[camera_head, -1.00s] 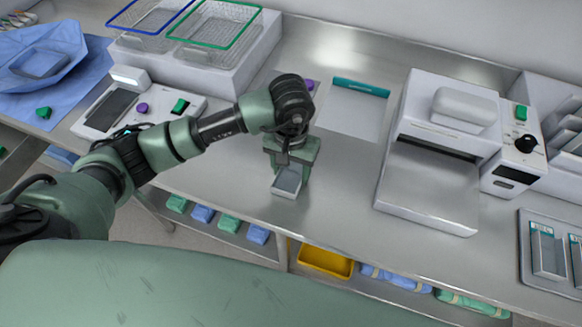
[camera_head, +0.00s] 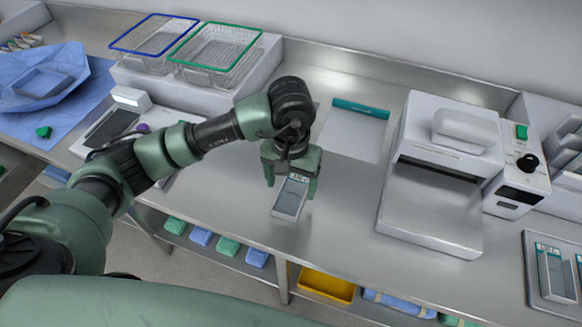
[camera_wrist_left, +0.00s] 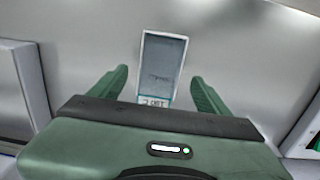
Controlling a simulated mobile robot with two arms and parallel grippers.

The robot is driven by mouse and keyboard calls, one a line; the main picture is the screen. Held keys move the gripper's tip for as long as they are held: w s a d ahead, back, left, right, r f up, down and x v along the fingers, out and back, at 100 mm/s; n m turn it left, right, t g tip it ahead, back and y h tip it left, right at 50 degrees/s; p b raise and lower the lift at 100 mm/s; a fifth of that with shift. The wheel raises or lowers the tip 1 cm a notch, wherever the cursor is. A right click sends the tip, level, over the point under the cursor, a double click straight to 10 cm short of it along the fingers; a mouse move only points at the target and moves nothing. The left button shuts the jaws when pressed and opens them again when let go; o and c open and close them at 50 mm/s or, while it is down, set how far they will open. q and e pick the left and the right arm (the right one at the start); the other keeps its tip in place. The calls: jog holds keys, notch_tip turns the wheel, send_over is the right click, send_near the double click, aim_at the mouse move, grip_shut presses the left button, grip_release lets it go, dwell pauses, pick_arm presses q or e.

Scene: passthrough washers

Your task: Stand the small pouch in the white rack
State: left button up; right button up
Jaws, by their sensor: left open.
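The small pouch (camera_head: 290,199) is a flat grey-windowed packet with a white border and a printed label at its end nearer my gripper. It appears to lie on the steel counter. My left gripper (camera_head: 291,180) is open over the pouch's label end, one finger on each side. In the left wrist view the pouch (camera_wrist_left: 163,62) shows between and beyond the spread fingers (camera_wrist_left: 163,88), with gaps on both sides. A white slotted rack (camera_head: 566,138) is partly in view at the right edge. My right gripper is out of view.
A white sealer-like machine (camera_head: 430,205) stands right of the pouch. A metal tray (camera_head: 533,288) with pouches lies at far right. A flat sheet with a teal bar (camera_head: 360,107) lies behind. Wire baskets (camera_head: 215,50) stand at back left. Counter around the pouch is clear.

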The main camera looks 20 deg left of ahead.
aim_at(291, 194)
pick_arm(q)
notch_tip(291, 194, up, 8)
jog(key=b, duration=0.1)
jog(key=shift+r+b, duration=0.15)
jog(key=shift+b, duration=0.2)
jog(key=shift+o, duration=0.5)
dwell(0.5)
